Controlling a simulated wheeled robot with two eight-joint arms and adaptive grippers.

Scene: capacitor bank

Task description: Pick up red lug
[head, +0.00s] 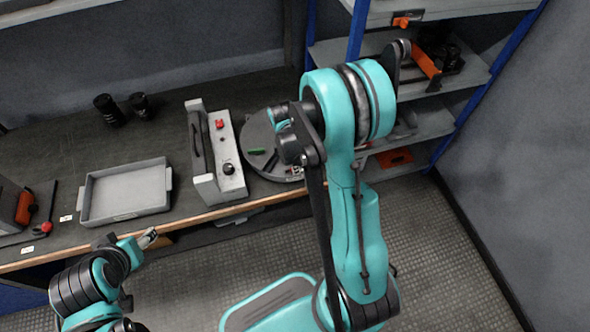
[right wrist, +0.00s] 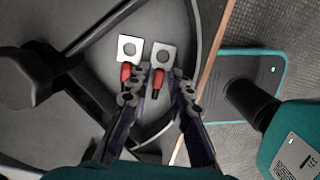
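Two red lugs lie side by side on the round grey turntable (head: 258,133), each with a square silver plate with a hole and a red sleeve. In the right wrist view, the right-hand red lug (right wrist: 158,78) lies between the fingers of my right gripper (right wrist: 160,80), with gaps beside its sleeve. The other red lug (right wrist: 125,74) is just left, by the left fingertip; I cannot tell if they touch. My right gripper is open. In the head view my arm partly covers this spot. My left gripper (head: 148,238) is near the bench's front edge, its opening unclear.
A green piece (head: 257,151) lies on the turntable. Left of it stands a grey fixture (head: 228,180) with red and black knobs, then an empty grey tray (head: 127,192). Two black cylinders (head: 122,108) stand at the back. Blue-posted shelves (head: 425,120) are at the right.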

